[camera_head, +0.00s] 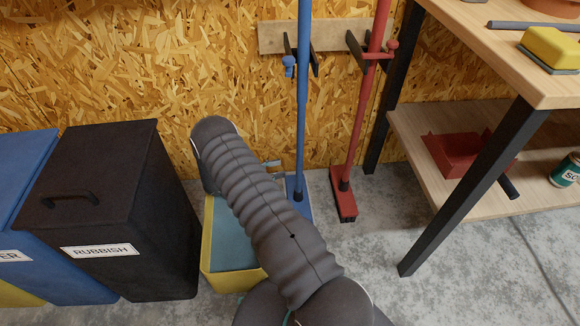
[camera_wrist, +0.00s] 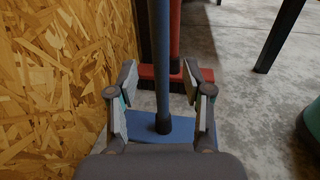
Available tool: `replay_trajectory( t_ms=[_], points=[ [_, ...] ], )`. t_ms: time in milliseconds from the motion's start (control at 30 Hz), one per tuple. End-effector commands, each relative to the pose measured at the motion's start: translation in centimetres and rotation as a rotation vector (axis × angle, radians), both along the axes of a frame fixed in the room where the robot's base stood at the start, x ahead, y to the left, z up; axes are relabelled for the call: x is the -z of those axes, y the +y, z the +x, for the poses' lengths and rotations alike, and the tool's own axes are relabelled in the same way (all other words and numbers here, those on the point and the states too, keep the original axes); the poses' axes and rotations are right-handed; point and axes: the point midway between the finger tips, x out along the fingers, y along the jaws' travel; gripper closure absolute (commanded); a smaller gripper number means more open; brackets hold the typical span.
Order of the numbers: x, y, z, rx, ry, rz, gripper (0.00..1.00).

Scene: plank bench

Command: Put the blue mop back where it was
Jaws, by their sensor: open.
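The blue mop (camera_head: 302,105) stands upright by the board wall, its flat blue head (camera_head: 303,212) low at the floor. Its pole appears to pass between the dark prongs of the left wall holder (camera_head: 314,62), with a small blue knob just below. In the wrist view the blue pole (camera_wrist: 161,60) runs down between the two fingers of my gripper (camera_wrist: 160,85). The fingers are open and apart, with a gap to the pole on each side. In the head view my arm hides most of the gripper; a fingertip (camera_head: 273,163) shows left of the pole.
A red mop or broom (camera_head: 362,120) hangs in the right holder (camera_head: 356,45), close beside. A yellow bucket (camera_head: 228,282) stands under my arm. A black rubbish bin (camera_head: 110,200) is left. A bench (camera_head: 490,70) with dark legs stands right.

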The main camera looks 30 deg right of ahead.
Motion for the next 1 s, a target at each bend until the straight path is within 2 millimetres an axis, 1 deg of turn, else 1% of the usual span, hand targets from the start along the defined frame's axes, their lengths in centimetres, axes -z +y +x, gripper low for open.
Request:
replay_trajectory(
  t_ms=[33, 200, 367, 467, 567, 600, 733, 867, 1000],
  points=[
    [0.1, 0.9, 0.3, -0.003, 0.000, 0.000, 0.50],
    [0.0, 2.8, 0.8, -0.002, 0.000, 0.000, 0.50],
    [-0.4, 3.5, 0.9, 0.005, -0.007, 0.006, 0.50],
    [-1.9, 3.6, 1.1, 0.020, -0.036, 0.026, 0.50],
    [-4.5, 3.7, 1.1, 0.054, -0.093, 0.068, 0.50],
    [-5.9, 3.7, 1.0, 0.071, -0.123, 0.090, 0.50],
    [-10.4, 4.1, 0.3, 0.131, -0.226, 0.171, 0.50],
    [-14.5, 4.7, -0.9, 0.188, -0.330, 0.250, 0.50],
    [-18.8, 5.4, -2.6, 0.248, -0.448, 0.338, 0.50]
  ],
)
